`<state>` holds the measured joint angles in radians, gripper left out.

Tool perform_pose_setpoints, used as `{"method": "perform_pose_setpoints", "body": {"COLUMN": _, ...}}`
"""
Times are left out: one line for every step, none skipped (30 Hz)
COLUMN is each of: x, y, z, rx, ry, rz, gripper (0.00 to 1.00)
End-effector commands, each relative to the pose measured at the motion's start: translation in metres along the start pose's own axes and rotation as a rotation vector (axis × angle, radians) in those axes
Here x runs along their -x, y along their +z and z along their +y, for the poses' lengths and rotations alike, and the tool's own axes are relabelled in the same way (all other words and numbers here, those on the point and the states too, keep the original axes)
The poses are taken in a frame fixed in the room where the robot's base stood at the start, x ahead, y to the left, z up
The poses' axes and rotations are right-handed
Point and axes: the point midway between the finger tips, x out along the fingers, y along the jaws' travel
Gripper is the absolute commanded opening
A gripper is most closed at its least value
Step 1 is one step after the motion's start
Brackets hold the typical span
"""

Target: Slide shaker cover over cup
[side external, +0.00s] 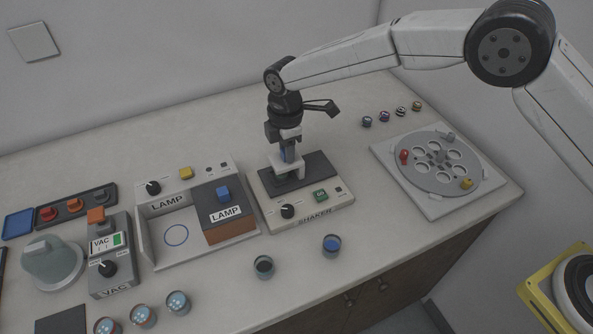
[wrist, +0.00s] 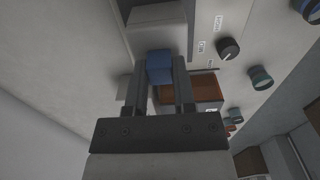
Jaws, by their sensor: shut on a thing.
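The shaker (side external: 318,215) is a pale box with a dark top plate, a black knob and a green-lit button. My gripper (side external: 289,150) points down over this plate. In the wrist view my gripper (wrist: 160,70) is shut on the blue handle (wrist: 159,66) of the pale grey shaker cover (wrist: 158,25). The cover (side external: 280,166) is at the plate in the side view; I cannot tell whether it rests there or is slightly raised. No cup can be made out on the shaker; the cover and gripper may hide one.
The lamp unit (side external: 150,225), with a blue-handled cover (side external: 226,214), stands left of the shaker. A round carousel (side external: 436,190) stands to the right. Two cups (side external: 263,267) (side external: 331,246) stand in front, and several more stand at front left.

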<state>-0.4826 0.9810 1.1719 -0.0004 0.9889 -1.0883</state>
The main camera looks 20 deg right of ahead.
Motion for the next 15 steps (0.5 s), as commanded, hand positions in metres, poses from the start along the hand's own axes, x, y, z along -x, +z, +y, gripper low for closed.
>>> {"method": "perform_pose_setpoints", "body": {"x": 0.0004, "y": -0.0053, "z": 0.0003, "rx": 0.002, "ry": 0.002, "rz": 0.002, "gripper": 0.0}}
{"method": "perform_pose_setpoints", "body": {"x": 0.0004, "y": -0.0069, "z": 0.0002, "rx": 0.002, "ry": 0.002, "rz": 0.002, "gripper": 0.0}}
{"method": "perform_pose_setpoints", "body": {"x": 0.0004, "y": -0.0084, "z": 0.0001, "rx": 0.001, "ry": 0.002, "rz": 0.002, "gripper": 0.0}}
{"method": "perform_pose_setpoints", "body": {"x": 0.0004, "y": -0.0092, "z": 0.0, "rx": 0.001, "ry": 0.002, "rz": 0.002, "gripper": 0.0}}
{"method": "perform_pose_setpoints", "body": {"x": 0.0005, "y": -0.0097, "z": -0.0001, "rx": 0.0, "ry": 0.002, "rz": 0.002, "gripper": 0.0}}
{"method": "perform_pose_setpoints", "body": {"x": 0.0005, "y": -0.0101, "z": -0.0002, "rx": 0.0, "ry": 0.002, "rz": 0.003, "gripper": 0.0}}
{"method": "perform_pose_setpoints", "body": {"x": 0.0005, "y": -0.0103, "z": -0.0003, "rx": 0.0, "ry": 0.002, "rz": 0.003, "gripper": 0.0}}
{"method": "perform_pose_setpoints", "body": {"x": 0.0005, "y": -0.0106, "z": -0.0004, "rx": 0.0, "ry": 0.002, "rz": 0.004, "gripper": 0.0}}
{"method": "perform_pose_setpoints", "body": {"x": 0.0005, "y": -0.011, "z": -0.0005, "rx": 0.001, "ry": 0.003, "rz": 0.004, "gripper": 0.0}}
{"method": "perform_pose_setpoints", "body": {"x": 0.0005, "y": -0.0113, "z": -0.0006, "rx": 0.001, "ry": 0.003, "rz": 0.005, "gripper": 0.0}}
{"method": "perform_pose_setpoints", "body": {"x": 0.0005, "y": -0.0115, "z": -0.0007, "rx": 0.001, "ry": 0.003, "rz": 0.005, "gripper": 0.0}}
{"method": "perform_pose_setpoints", "body": {"x": 0.0005, "y": -0.0119, "z": -0.0008, "rx": 0.001, "ry": 0.003, "rz": 0.006, "gripper": 0.0}}
{"method": "perform_pose_setpoints", "body": {"x": 0.0005, "y": -0.012, "z": -0.0008, "rx": 0.001, "ry": 0.003, "rz": 0.006, "gripper": 0.42}}
{"method": "perform_pose_setpoints", "body": {"x": 0.0005, "y": -0.012, "z": -0.0008, "rx": 0.001, "ry": 0.003, "rz": 0.006, "gripper": 0.51}}
{"method": "perform_pose_setpoints", "body": {"x": 0.0005, "y": -0.0116, "z": -0.0007, "rx": 0.001, "ry": 0.003, "rz": 0.005, "gripper": 0.64}}
